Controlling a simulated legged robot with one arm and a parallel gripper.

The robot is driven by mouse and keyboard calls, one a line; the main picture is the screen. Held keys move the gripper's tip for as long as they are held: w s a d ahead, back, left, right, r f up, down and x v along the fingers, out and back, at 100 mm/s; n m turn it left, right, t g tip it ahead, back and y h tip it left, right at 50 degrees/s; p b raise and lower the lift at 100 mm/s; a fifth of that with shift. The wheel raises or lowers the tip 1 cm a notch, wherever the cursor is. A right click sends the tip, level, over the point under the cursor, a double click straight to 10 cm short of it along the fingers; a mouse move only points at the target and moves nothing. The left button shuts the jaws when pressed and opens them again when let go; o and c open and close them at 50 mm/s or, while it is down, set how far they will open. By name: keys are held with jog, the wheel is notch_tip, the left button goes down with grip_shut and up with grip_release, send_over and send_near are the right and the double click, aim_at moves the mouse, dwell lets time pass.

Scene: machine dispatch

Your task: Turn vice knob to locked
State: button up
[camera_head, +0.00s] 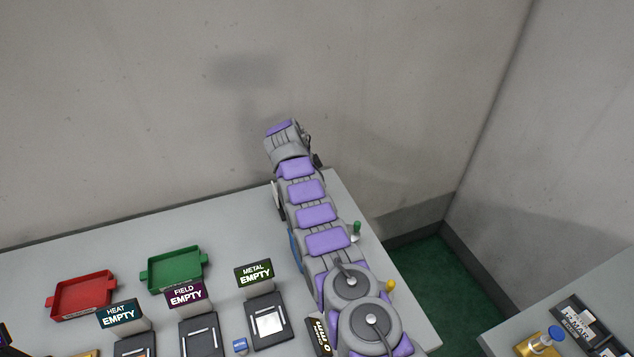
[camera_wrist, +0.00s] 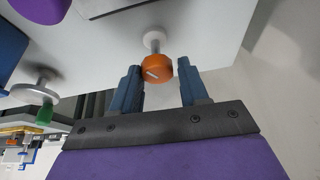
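In the wrist view an orange knob (camera_wrist: 157,69) with a pale line on its face sits on a short white stem. I take it to be the vice knob, but no label shows. My gripper (camera_wrist: 158,66) is open, with its two blue-grey fingers on either side of the orange knob. A small gap shows at the right finger; the left finger is very close to the knob, and I cannot tell whether it touches. In the head view my arm covers the orange knob, and my fingers do not show.
A green-topped knob (camera_head: 356,228) and a yellow knob (camera_head: 390,287) stand right of my arm. Left are black stations marked METAL (camera_head: 254,274), FIELD (camera_head: 186,296) and HEAT (camera_head: 120,314), a green tray (camera_head: 176,270) and a red tray (camera_head: 82,295). A wall stands behind the table.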

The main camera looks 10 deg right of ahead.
jog(key=o, duration=0.4)
jog(key=shift+w+a, duration=0.1)
jog(key=shift+a, duration=0.05)
jog(key=shift+c, duration=0.2)
jog(key=shift+s+d+b, duration=0.2)
jog(key=shift+b, duration=0.1)
